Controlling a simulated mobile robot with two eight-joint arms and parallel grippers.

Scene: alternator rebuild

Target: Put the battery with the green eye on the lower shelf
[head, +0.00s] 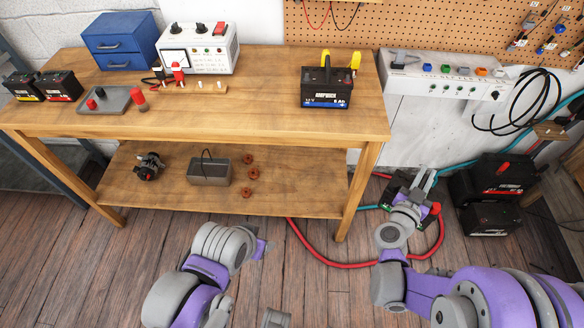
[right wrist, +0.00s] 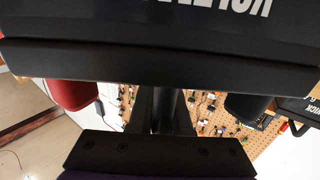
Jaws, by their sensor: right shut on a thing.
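My right gripper (head: 424,182) is shut on a dark battery (head: 398,184), low to the right of the bench. A red terminal cap shows on it; my arm hides much of it. In the right wrist view the dark battery (right wrist: 160,55) fills the top, with white letters and a red cap (right wrist: 70,94). I cannot make out a green eye on any battery. The lower shelf (head: 300,190) is under the bench top. My left arm is at the bottom left of the head view; its jaw state is unclear.
The shelf holds an alternator (head: 149,166), a grey box (head: 209,171) and several rusty rings (head: 252,173). A bench leg (head: 357,195) stands between shelf and right gripper. Batteries (head: 327,87) stand on the bench top (head: 250,110); more (head: 490,219) are at right. A red hose (head: 330,262) crosses the floor.

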